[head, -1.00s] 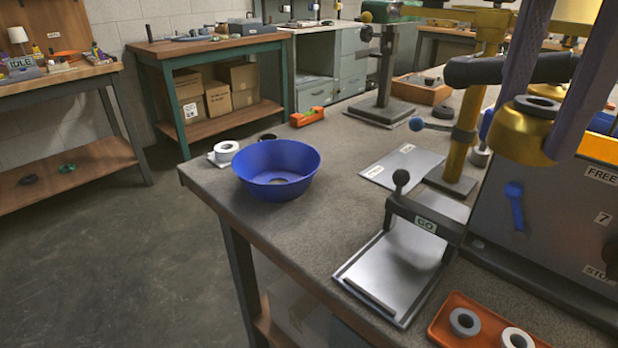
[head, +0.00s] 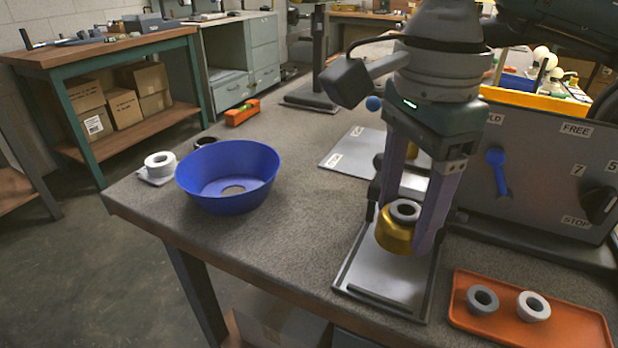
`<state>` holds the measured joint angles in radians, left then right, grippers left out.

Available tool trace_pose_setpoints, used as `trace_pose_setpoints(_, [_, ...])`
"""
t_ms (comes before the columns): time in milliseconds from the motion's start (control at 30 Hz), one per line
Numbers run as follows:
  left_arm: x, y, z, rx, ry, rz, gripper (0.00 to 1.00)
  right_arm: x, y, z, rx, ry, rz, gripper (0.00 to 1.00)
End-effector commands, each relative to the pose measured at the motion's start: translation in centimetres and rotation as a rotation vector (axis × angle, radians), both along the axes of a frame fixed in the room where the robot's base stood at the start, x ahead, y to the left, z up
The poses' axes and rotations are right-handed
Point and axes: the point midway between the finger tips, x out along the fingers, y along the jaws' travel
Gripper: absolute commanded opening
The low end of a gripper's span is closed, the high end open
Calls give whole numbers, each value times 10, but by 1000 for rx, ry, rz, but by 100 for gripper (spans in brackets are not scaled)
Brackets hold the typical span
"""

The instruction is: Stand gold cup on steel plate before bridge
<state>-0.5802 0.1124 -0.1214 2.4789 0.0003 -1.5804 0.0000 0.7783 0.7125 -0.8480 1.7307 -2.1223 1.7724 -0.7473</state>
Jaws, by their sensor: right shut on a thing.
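The gold cup (head: 394,238), with a grey ring at its top, is upright between the fingers of my right gripper (head: 405,232). The gripper points down and is shut on the cup. The cup is over the middle of the steel plate (head: 372,268), in front of the bridge (head: 372,198). I cannot tell whether the cup's bottom touches the plate. The gripper and cup hide most of the dark bridge and its GO label. My left gripper is not in view.
A blue bowl (head: 228,196) stands to the left, with clear bench between it and the plate. An orange tray (head: 560,325) with two rings lies close at the right. A grey panel (head: 545,165) with a blue lever stands behind it. The bench's front edge is near the plate.

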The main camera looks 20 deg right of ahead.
Motion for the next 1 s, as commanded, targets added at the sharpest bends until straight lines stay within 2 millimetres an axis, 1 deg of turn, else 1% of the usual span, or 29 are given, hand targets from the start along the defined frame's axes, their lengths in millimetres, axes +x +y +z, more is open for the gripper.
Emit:
trace_pose_setpoints(33, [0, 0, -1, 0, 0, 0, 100, -1, 0, -8, 0, 3, 0, 9])
trace_pose_setpoints(267, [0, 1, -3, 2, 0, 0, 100, 0, 0, -26, 0, 0, 0, 9])
trace_pose_setpoints(400, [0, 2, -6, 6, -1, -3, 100, -1, 1, -49, 1, 4, 0, 9])
trace_pose_setpoints(500, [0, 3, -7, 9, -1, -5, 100, 0, 0, -60, -1, 2, 0, 9])
trace_pose_setpoints(733, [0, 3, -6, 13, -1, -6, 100, 0, 0, -61, 0, -1, 1, 9])
trace_pose_setpoints(867, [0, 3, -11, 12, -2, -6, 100, 0, 0, -65, -1, -1, 1, 9])
trace_pose_setpoints(900, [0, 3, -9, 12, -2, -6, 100, 0, 0, -63, 0, -1, 1, 70])
trace_pose_setpoints(1000, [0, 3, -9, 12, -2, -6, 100, 0, 0, -63, 0, -1, 1, 82])
